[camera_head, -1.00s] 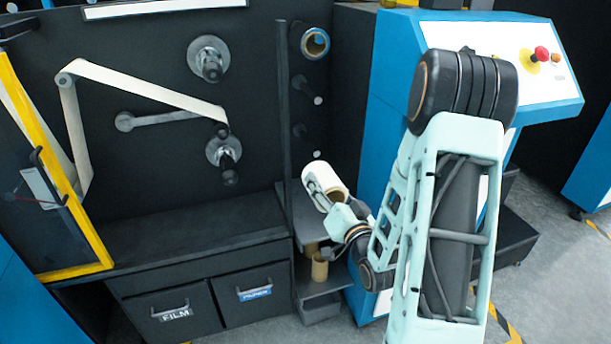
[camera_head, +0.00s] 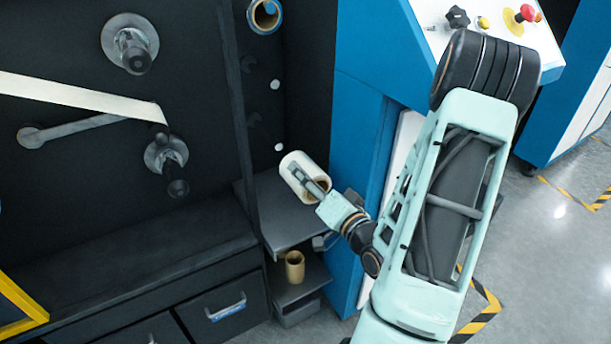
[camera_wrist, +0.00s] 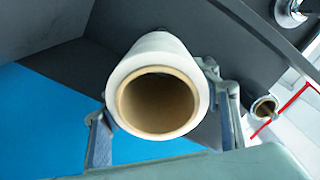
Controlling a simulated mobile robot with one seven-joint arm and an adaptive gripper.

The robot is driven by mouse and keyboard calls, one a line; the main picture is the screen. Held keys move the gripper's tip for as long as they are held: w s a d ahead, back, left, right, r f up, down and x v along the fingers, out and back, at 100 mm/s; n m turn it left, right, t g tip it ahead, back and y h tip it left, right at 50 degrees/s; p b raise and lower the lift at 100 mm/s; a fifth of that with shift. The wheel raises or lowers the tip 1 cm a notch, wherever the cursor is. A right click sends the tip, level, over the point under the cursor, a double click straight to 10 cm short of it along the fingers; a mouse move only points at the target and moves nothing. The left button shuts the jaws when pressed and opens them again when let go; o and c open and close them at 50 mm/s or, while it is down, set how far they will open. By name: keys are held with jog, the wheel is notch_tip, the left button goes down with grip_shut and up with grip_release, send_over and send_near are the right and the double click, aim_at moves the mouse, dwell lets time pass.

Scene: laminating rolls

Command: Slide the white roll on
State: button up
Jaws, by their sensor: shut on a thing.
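The white roll (camera_head: 293,171) has a brown cardboard core and is in my gripper (camera_head: 309,184), beside the dark rack. In the wrist view the open core end of the white roll (camera_wrist: 197,72) faces the camera. The fingers of my gripper (camera_wrist: 160,122) lie on both sides of it, shut on it. The roll is over or near the upper grey shelf (camera_head: 285,225); I cannot tell whether it touches. On the black panel are an upper spindle (camera_head: 132,50) and a lower spindle (camera_head: 170,160), where the pale web ends.
A blue-rimmed roll (camera_head: 265,14) sits on the rack's top peg, with bare pegs (camera_head: 276,85) below. A cardboard core (camera_head: 295,266) stands on the low shelf. The blue cabinet (camera_head: 358,130) is close on the right. Drawers (camera_head: 225,308) are below the black ledge (camera_head: 130,275).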

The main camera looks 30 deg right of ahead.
aim_at(267, 132)
jog(key=shift+w+f+b, duration=0.1)
jog(key=shift+w+b, duration=0.1)
jog(key=shift+b, duration=0.65)
jog(key=w+b, duration=0.2)
jog(key=b, duration=0.3)
jog(key=shift+b, duration=0.4)
jog(key=shift+w+r, duration=0.2)
jog(key=shift+w+a+b, duration=0.15)
jog(key=shift+w+b, duration=0.2)
jog(key=shift+w, duration=3.25)
jog(key=shift+w+a+b, duration=0.15)
jog(key=shift+w+b, duration=0.25)
jog(key=shift+w, duration=3.15)
jog(key=shift+w+a+b, duration=0.15)
jog(key=shift+w+b, duration=0.2)
jog(key=shift+w, duration=3.25)
jog(key=o, duration=1.5)
jog(key=shift+o, duration=0.2)
jog(key=shift+s+f, duration=0.1)
jog(key=shift+f, duration=0.05)
